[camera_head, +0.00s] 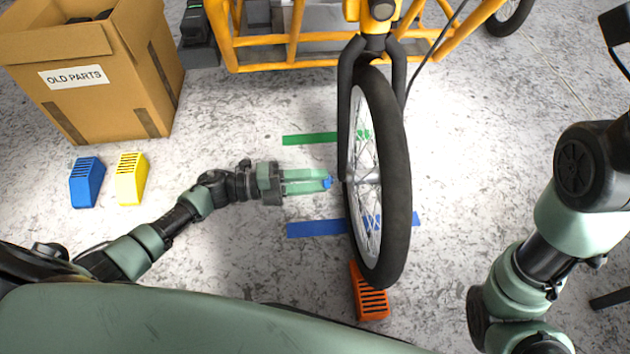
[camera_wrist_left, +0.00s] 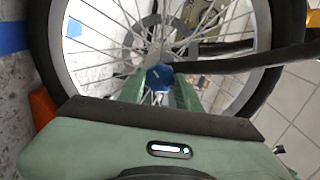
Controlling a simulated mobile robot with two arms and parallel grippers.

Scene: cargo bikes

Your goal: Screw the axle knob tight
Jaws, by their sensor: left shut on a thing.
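The axle knob (camera_head: 327,182) is small and blue, at the left end of the front wheel's axle. In the left wrist view the knob (camera_wrist_left: 158,78) sits at the wheel hub between my fingertips, which partly hide it. My left gripper (camera_head: 326,180) comes in from the left and is shut on the knob. It also shows in the left wrist view (camera_wrist_left: 160,84). The front wheel (camera_head: 393,190) stands upright in the black fork (camera_head: 345,110) of the yellow cargo bike. My right arm is at the right; its gripper is out of view.
An orange block (camera_head: 370,300) is under the wheel's near end. A blue block (camera_head: 87,182) and a yellow block (camera_head: 131,180) stand at the left, near the OLD PARTS box (camera_head: 120,70). Green tape (camera_head: 300,139) and blue tape (camera_head: 315,229) mark the floor.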

